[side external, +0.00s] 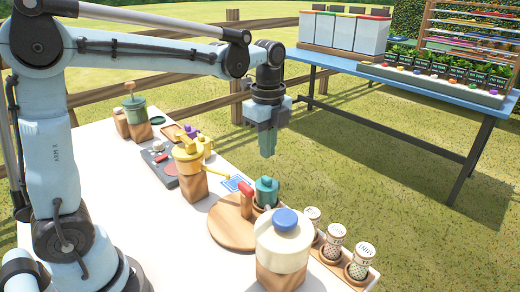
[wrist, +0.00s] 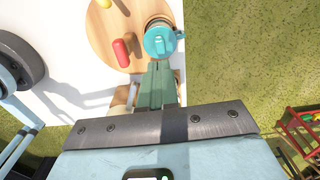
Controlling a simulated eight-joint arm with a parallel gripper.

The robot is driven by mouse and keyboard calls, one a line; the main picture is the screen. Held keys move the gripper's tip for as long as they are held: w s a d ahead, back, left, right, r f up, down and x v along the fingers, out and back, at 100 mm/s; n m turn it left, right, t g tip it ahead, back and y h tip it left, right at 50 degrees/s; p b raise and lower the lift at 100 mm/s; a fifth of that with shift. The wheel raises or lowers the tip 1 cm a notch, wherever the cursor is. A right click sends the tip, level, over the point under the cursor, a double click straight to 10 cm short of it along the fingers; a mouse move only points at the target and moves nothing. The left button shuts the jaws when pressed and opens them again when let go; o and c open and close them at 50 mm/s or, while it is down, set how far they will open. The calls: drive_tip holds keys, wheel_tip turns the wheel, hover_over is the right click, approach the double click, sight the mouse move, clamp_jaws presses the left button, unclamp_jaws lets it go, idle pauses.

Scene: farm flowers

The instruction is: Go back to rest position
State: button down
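My gripper (side external: 268,150) hangs in the air above the far edge of the white table (side external: 130,190), pointing down. In the wrist view its two green fingers (wrist: 158,68) lie side by side with no clear gap, and nothing shows between them. A teal-lidded container (side external: 266,188) stands below the gripper at the round wooden board. It also shows in the wrist view (wrist: 160,38), just beyond the fingertips; the gap in height is hard to judge there, but the side view shows them apart.
The round board (side external: 230,230) carries a red-topped piece (side external: 247,197). A wooden fence (side external: 180,95) runs behind the table. A blue table (side external: 430,85) stands back right.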

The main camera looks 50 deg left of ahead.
sight(267, 178)
drive_tip(key=shift+f, duration=1.25)
drive_tip(key=shift+f, duration=0.35)
drive_tip(key=shift+f, duration=1.4)
drive_tip(key=shift+r, duration=0.1)
drive_tip(key=shift+r, duration=3.4)
drive_tip(key=s+f+n+t, duration=0.3)
drive_tip(key=s+n+t, duration=0.4)
drive_tip(key=n, duration=1)
drive_tip(key=shift+s+f+n, duration=0.2)
drive_tip(key=shift+s+n, duration=0.1)
drive_tip(key=shift+s, duration=1.6)
